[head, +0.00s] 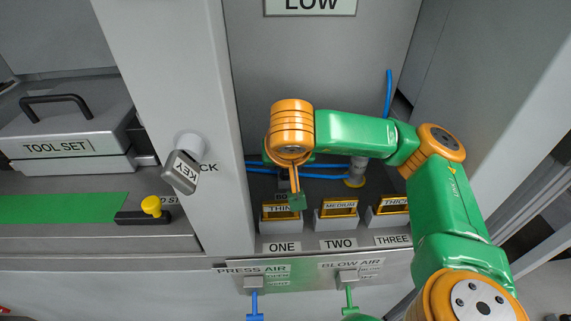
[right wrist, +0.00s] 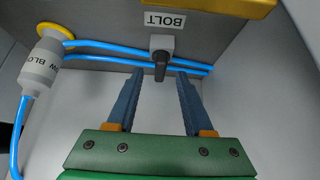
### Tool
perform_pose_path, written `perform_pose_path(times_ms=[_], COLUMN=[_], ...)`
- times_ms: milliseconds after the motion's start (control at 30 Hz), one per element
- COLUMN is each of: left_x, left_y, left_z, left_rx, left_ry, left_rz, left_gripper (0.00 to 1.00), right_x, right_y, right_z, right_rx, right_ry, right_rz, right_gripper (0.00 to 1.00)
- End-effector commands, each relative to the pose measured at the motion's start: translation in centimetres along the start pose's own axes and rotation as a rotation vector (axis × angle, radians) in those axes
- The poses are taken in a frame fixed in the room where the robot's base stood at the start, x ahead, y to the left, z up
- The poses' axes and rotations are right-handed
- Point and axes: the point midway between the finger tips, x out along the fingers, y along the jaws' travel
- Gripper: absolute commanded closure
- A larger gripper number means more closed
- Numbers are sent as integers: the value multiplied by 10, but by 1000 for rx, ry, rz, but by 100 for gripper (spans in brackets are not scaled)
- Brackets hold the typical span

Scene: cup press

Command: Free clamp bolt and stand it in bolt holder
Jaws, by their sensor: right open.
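My left gripper is not in view.
Blue hoses (right wrist: 110,50) run behind the fingers to a grey cylinder (right wrist: 42,65). Yellow-topped bins labelled THIN, MEDIUM (head: 338,212) and THICK stand below the arm.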

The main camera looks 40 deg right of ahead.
Motion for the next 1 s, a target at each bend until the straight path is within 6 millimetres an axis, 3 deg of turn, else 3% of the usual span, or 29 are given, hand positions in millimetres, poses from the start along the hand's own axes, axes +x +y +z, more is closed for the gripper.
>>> perform_pose_path(times_ms=[167, 267, 1000], left_x=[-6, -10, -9], left_y=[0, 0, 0], left_z=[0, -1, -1], left_rx=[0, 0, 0], left_ry=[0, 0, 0], left_rz=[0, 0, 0], left_gripper=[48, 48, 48], right_x=[-42, -53, -54], right_y=[-1, 0, 0], right_z=[-3, -2, 0], right_rx=[-3, -3, -2], right_ry=[7, 5, 1], right_rz=[-4, -3, 0], right_gripper=[48, 48, 48])
